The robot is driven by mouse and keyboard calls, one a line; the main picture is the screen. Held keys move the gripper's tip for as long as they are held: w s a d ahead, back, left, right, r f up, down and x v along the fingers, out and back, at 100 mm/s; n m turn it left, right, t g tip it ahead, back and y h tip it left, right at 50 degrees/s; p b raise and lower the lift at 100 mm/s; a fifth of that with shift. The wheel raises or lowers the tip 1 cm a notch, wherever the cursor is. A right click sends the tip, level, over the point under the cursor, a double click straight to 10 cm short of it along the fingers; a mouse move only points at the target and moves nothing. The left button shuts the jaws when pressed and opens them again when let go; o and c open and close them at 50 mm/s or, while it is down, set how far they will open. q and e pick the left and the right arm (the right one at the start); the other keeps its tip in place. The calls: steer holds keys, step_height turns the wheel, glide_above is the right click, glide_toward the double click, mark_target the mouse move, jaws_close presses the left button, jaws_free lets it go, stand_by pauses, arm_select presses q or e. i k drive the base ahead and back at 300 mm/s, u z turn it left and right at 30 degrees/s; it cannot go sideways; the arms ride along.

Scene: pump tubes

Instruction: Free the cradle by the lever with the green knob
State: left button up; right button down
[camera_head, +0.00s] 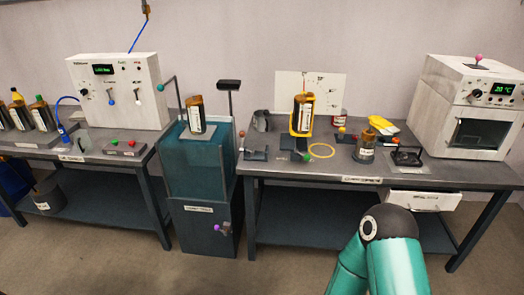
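A yellow cradle (293,130) stands on the middle table in front of a white marked board and holds a dark tube with a label (304,108) upright. A small green knob (306,157) shows at the foot of the cradle, at its front; the lever under it is too small to make out clearly. A teal and black link of my arm rises from the bottom right, below the table. Neither gripper is in view, and nothing of mine touches the cradle or the knob.
A red-knobbed lever (242,134) stands left of the cradle. A yellow ring (321,151), a jar (365,147) and a black stand (406,157) lie to its right. A white oven (470,105) is at far right. A teal cabinet (198,165) adjoins the table's left.

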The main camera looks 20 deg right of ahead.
mark_target(307, 157)
steer(key=u, duration=0.05)
steer(key=i, duration=1.35)
steer(key=z, duration=0.85)
